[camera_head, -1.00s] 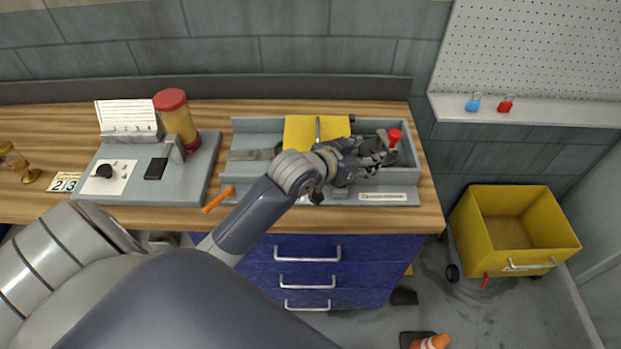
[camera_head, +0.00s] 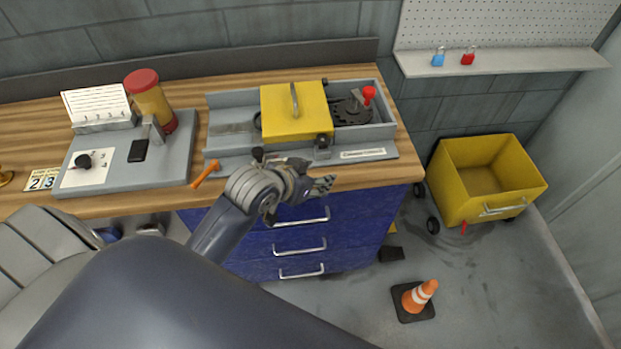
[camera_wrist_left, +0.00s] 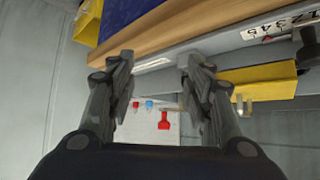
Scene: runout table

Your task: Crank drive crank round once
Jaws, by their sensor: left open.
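The crank's red knob (camera_head: 369,93) stands upright at the right end of a long grey tray-like fixture (camera_head: 232,147) on the bench, over a dark round toothed plate (camera_head: 350,112). A yellow cover (camera_head: 293,112) with a handle sits left of it. My left gripper (camera_head: 326,186) is open and empty, in front of the bench's front edge, apart from the crank. In the left wrist view its fingers (camera_wrist_left: 160,75) are spread with nothing between them; a red piece shows beyond, and I cannot tell surely whether it is the knob. My right gripper is not in view.
An orange handle (camera_head: 205,174) juts at the fixture's left front. A grey control panel (camera_head: 130,165) and a red-capped yellow cylinder (camera_head: 151,98) stand left. A yellow cart (camera_head: 487,180) and an orange cone (camera_head: 419,296) stand on the floor right. Blue drawers (camera_head: 292,245) lie below.

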